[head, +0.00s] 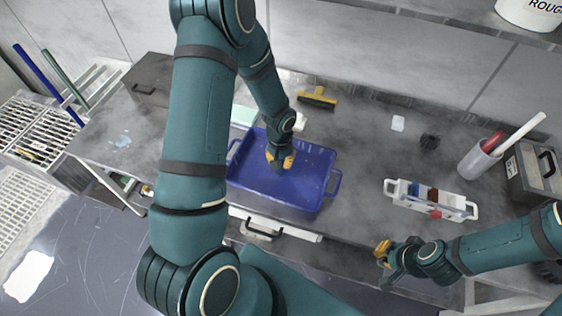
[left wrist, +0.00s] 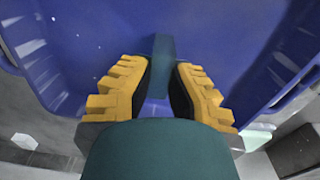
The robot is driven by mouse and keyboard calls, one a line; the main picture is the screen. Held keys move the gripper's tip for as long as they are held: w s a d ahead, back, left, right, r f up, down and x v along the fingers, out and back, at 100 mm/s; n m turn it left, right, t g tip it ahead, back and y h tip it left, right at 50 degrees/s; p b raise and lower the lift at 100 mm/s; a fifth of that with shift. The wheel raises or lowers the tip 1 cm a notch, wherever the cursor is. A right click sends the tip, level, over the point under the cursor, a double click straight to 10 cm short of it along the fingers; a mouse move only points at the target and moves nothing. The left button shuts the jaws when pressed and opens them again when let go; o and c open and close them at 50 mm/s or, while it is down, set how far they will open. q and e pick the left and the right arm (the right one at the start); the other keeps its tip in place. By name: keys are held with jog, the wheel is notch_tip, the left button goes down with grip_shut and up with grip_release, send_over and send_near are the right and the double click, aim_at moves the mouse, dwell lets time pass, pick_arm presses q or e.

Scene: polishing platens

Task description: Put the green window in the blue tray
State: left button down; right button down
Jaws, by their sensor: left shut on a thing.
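The blue tray (head: 308,208) sits on the grey bench, and its floor and walls fill much of the left wrist view (left wrist: 240,50). My left gripper (head: 281,160) reaches down over the tray's inside. In the left wrist view its yellow fingers (left wrist: 163,88) are shut on a narrow dark green piece, which I take to be the green window (left wrist: 163,52). The fingers and wrist hide part of it. I cannot tell whether it touches the tray floor. My right gripper (head: 382,253) is by the bench's front edge, away from the tray; its jaw opening is unclear.
A pale green sheet (head: 243,115) lies behind the tray's left side. A yellow-handled brush (head: 317,98) lies behind the tray. A white caddy (head: 450,204) with bottles, a cup of tools (head: 480,160) and a grey case (head: 535,175) stand to the right. Bench between tray and caddy is clear.

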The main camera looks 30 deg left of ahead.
pick_arm(q)
jog(key=shift+f, duration=0.4)
jog(key=shift+f, duration=0.1)
jog(key=c, duration=1.1)
grip_release()
jog(key=shift+o, duration=0.2)
jog(key=shift+r, duration=0.25)
notch_tip(320, 180, up, 12)
jog(key=p, duration=0.1)
jog(key=shift+p, duration=0.4)
